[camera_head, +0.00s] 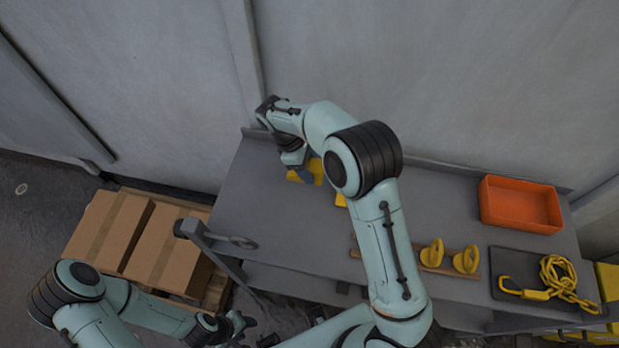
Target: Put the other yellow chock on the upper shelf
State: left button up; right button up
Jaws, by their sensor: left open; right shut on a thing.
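My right gripper (304,170) reaches over the grey shelf (265,190) near its back edge and is shut on a yellow chock (316,172). The gripper hides part of this chock, and I cannot tell whether it touches the shelf. Another yellow piece (341,200), perhaps the other chock, shows just to the right, mostly hidden by my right arm. My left gripper (247,325) is open and low in front of the shelf, away from the chocks.
An orange bin (520,204) stands at the back right. Yellow rings (465,260) sit on a wooden strip, beside a dark board with a yellow chain (560,280). Cardboard boxes (110,230) stand on a pallet at left. The shelf's left part is clear.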

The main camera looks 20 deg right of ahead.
pick_arm(q)
jog(key=shift+s+f, duration=0.15)
jog(key=shift+f, duration=0.05)
pick_arm(e)
jog(key=shift+f, duration=2.75)
jog(key=shift+f, duration=0.1)
jog(key=o, duration=1.2)
jog(key=p+v, duration=0.1)
jog(key=v, duration=1.1)
pick_arm(q)
jog(key=shift+w+r, duration=1.05)
jog(key=shift+r, duration=0.15)
jog(key=shift+s, duration=0.1)
pick_arm(e)
jog(key=shift+s, duration=0.15)
